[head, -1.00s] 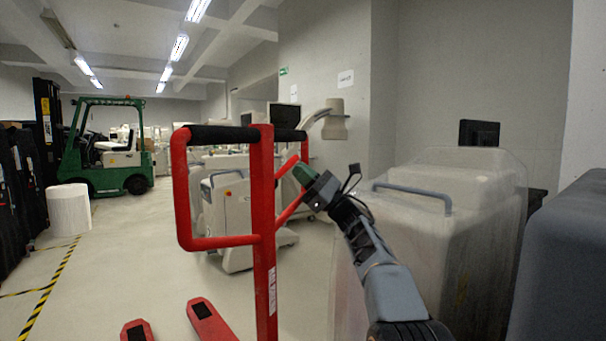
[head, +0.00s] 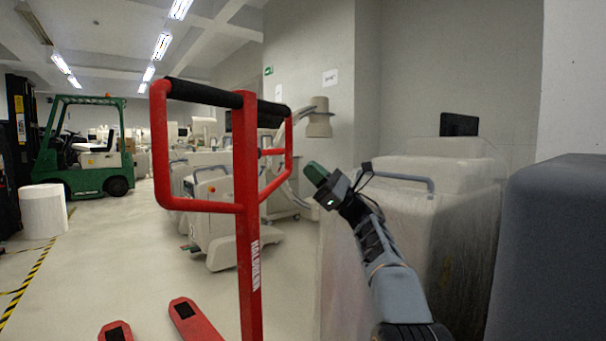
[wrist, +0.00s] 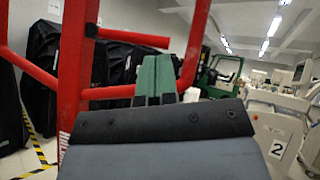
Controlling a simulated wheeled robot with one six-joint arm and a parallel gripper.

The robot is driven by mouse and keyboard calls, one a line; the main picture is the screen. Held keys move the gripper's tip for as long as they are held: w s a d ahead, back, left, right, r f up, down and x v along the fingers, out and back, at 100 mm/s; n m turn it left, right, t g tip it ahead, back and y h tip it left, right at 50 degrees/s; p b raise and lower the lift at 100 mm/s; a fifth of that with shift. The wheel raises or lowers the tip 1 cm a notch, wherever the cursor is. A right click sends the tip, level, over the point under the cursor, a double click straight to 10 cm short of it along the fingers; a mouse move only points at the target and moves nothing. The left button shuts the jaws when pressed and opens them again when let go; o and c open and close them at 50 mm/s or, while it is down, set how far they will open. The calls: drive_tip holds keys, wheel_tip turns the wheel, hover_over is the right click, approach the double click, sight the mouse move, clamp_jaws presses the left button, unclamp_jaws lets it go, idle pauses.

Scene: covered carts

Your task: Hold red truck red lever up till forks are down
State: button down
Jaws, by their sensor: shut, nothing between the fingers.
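The red truck (head: 247,230) stands upright in front of me, with a red loop handle and a black top grip. Its red lever (head: 273,152) juts from the post into the right half of the loop, roughly level. In the wrist view the lever (wrist: 135,38) is a short red bar above and left of my fingertips. My gripper (head: 316,171), with green fingers, is shut and empty, just right of the handle and apart from the lever. It also shows in the wrist view (wrist: 155,80). The red forks (head: 190,318) show low down; their height off the floor is unclear.
A covered cart (head: 400,215) stands close on the right, with a dark grey one (head: 555,240) beyond it. A green forklift (head: 85,165) and a white cylinder (head: 44,210) are at left.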

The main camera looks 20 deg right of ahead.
drive_tip(key=shift+s+d+f, duration=0.15)
drive_tip(key=shift+d+f, duration=0.25)
drive_tip(key=shift+d, duration=0.05)
wheel_tip(320, 180, up, 12)
drive_tip(key=w+m+t+h+p, duration=0.2)
drive_tip(key=m+t+h+p, duration=1.05)
drive_tip(key=m, duration=0.95)
drive_tip(key=s+a+f+m+g+h+p, duration=0.2)
drive_tip(key=s+f+m+g+h+p, duration=0.2)
drive_tip(key=s+m+p, duration=0.4)
drive_tip(key=s+a+f+m+g+h+p, duration=0.2)
drive_tip(key=s+f+m+g+h+p, duration=0.2)
drive_tip(key=s+m+g+p, duration=0.5)
drive_tip(key=s+a+f+m+g+h+p, duration=0.2)
drive_tip(key=s+f+m+g+h+p, duration=0.2)
drive_tip(key=s+m+p, duration=0.5)
drive_tip(key=s+f+m+g, duration=0.2)
drive_tip(key=s+f+m, duration=0.1)
drive_tip(key=s+m, duration=0.2)
drive_tip(key=shift+s+a+f+m, duration=0.2)
drive_tip(key=shift+s+m, duration=0.1)
drive_tip(key=shift+m, duration=0.4)
